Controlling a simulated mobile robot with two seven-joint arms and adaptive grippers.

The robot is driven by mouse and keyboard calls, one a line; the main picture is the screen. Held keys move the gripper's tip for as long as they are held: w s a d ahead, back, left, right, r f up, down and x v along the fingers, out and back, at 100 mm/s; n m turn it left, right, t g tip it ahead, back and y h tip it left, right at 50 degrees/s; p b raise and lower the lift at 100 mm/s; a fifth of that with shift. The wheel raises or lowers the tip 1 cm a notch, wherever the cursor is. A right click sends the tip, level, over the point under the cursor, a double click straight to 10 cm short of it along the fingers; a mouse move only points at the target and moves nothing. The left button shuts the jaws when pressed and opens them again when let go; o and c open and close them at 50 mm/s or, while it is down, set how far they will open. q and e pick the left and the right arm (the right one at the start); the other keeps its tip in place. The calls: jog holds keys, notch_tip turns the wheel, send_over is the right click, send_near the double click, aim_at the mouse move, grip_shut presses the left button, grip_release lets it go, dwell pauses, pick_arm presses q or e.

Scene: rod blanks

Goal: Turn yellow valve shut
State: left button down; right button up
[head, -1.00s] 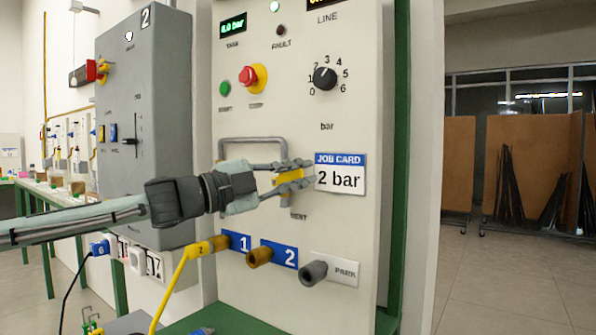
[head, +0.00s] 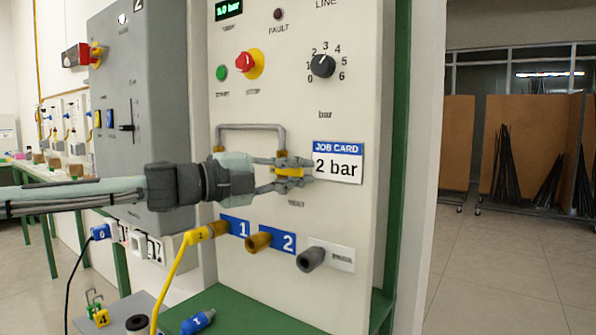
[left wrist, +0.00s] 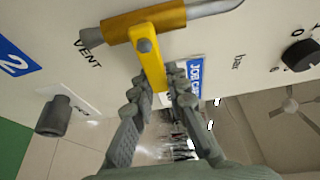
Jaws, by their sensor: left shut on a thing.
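The yellow valve lever (head: 289,172) is on the pale panel, above the small VENT print. In the left wrist view the lever (left wrist: 151,66) lies nearly square across the brass valve body (left wrist: 145,22). My left gripper (head: 303,171) reaches in from the left and is shut on the lever. In the left wrist view its fingers (left wrist: 163,82) are on both sides of the lever's free end and hide part of it. My right gripper is not in view.
A bent grey pipe (head: 250,127) runs above the lever. The job card (head: 338,163) reads 2 bar, just right of my fingertips. A black knob (head: 323,66) and a red stop button (head: 246,62) sit higher. Below are ports, with a yellow hose (head: 172,278) at port 1.

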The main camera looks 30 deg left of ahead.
pick_arm(q)
jog(key=shift+f, duration=0.1)
jog(key=c, duration=1.5)
grip_release()
jog(key=shift+s, duration=0.15)
jog(key=shift+s+a+r, duration=0.2)
jog(key=shift+s+a, duration=0.1)
jog(key=shift+s, duration=0.25)
jog(key=v, duration=1)
jog(key=shift+s+a+f, duration=0.1)
jog(key=shift+s+f, duration=0.05)
jog(key=shift+s, duration=0.1)
